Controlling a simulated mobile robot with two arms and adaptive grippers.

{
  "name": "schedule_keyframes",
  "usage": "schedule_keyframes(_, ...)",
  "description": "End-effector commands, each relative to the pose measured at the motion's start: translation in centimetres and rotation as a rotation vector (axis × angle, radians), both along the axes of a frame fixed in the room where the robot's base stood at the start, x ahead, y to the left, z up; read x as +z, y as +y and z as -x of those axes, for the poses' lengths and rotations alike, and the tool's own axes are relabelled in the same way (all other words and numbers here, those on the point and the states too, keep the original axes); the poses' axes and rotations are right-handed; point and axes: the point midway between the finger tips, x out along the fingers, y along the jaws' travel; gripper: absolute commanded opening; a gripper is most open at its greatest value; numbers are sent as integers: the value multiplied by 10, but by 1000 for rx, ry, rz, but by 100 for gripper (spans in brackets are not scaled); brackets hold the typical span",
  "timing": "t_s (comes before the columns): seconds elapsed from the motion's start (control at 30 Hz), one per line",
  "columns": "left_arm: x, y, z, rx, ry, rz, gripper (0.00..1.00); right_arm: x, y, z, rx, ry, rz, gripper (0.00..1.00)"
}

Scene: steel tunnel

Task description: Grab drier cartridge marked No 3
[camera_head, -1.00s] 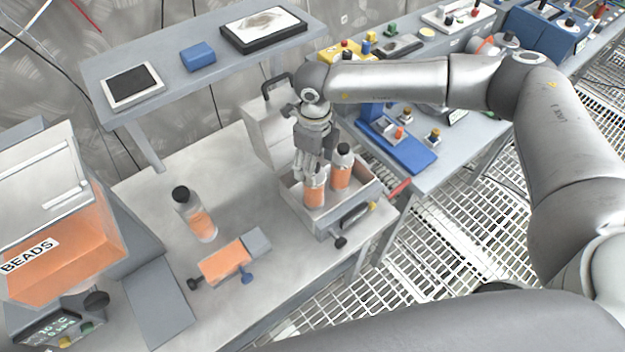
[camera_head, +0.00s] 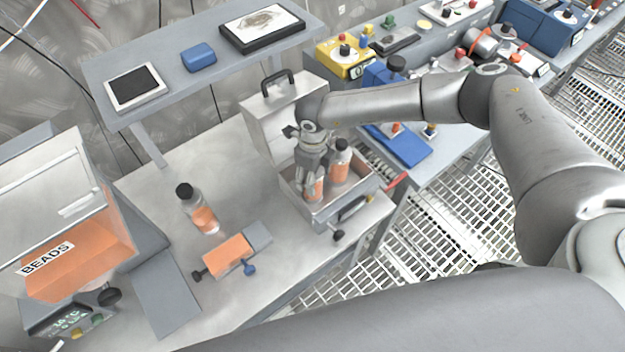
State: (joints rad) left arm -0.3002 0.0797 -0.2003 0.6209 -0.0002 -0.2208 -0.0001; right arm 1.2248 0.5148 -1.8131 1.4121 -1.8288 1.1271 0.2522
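Two clear cartridges with orange filling stand in an open grey metal box: a front one (camera_head: 318,189) and a back one with a black cap (camera_head: 340,165). My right gripper (camera_head: 311,190) points down into the box at the front cartridge and covers its top and left side. Whether its fingers are closed on that cartridge cannot be told. Another black-capped cartridge (camera_head: 203,215), part orange and part clear, stands on the bench to the left. No number marks are legible. My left gripper is not in view.
The grey box (camera_head: 322,220) has a raised lid with a black handle (camera_head: 284,112) behind my gripper. An orange BEADS bin (camera_head: 80,258) stands at the left. A shelf (camera_head: 225,75) overhangs the back.

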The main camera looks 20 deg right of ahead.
Motion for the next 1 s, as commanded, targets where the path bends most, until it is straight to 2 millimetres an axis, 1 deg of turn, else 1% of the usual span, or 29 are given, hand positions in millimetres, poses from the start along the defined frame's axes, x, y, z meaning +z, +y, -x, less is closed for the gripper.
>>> schedule_keyframes(0.03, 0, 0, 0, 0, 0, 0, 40, 0, 0, 0, 0, 0, 0, 46)
schedule_keyframes(0.27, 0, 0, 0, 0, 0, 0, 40, 1, 0, 0, -1, 0, 0, 17)
schedule_keyframes(0.47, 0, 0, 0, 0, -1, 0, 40, 2, 0, -1, -1, -1, -1, 16)
schedule_keyframes(0.57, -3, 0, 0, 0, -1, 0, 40, 7, 0, -2, -1, -3, -1, 16)
schedule_keyframes(0.67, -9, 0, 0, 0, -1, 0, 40, 20, 0, -2, 0, -4, -3, 16)
schedule_keyframes(0.9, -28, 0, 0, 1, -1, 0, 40, 67, 0, -2, 0, -4, -3, 16)
schedule_keyframes(1.0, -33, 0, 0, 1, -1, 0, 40, 83, 1, -1, 2, -4, -3, 16)
